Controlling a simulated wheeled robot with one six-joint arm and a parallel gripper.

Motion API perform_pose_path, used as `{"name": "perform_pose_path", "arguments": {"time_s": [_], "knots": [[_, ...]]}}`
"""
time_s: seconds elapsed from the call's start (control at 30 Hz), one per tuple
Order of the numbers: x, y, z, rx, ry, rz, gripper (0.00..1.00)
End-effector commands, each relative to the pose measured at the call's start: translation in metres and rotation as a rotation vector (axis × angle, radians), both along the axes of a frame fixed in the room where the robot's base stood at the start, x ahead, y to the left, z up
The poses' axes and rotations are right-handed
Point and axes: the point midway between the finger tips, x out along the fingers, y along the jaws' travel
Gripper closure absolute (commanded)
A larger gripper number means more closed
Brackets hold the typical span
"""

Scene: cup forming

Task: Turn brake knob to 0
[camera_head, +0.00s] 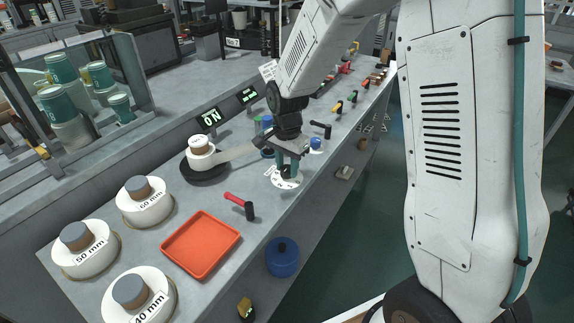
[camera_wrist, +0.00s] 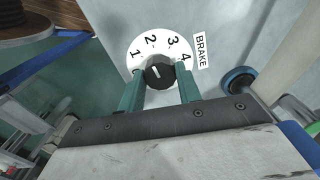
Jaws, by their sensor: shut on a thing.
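The brake knob (camera_wrist: 159,77) is black with a short white mark on top. It sits on a white round dial (camera_wrist: 152,47), whose numbers 1, 2, 3 and 4 show in the wrist view. A BRAKE label (camera_wrist: 201,51) is beside the dial. My gripper (camera_wrist: 160,78) is shut on the knob, one teal finger on each side. I cannot tell which number the mark points at. In the head view the dial (camera_head: 286,184) is under my gripper (camera_head: 286,167).
A red-handled tool (camera_head: 240,204) and an orange tray (camera_head: 200,245) lie to the left on the grey bench. A blue knob (camera_head: 316,143) and a black-handled lever (camera_head: 320,128) are close by on the right. A display (camera_head: 210,118) reads ON.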

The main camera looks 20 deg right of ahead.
Motion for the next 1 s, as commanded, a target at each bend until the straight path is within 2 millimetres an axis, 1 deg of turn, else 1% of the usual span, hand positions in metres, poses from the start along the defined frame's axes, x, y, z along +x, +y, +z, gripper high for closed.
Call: {"name": "perform_pose_path", "arguments": {"time_s": [0.27, 1.0], "knots": [[0.0001, 0.0, 0.0006, 0.001, -0.001, 0.222, 0.89], [0.0001, -0.0003, 0.0008, 0.0, -0.001, 0.927, 0.89]]}}
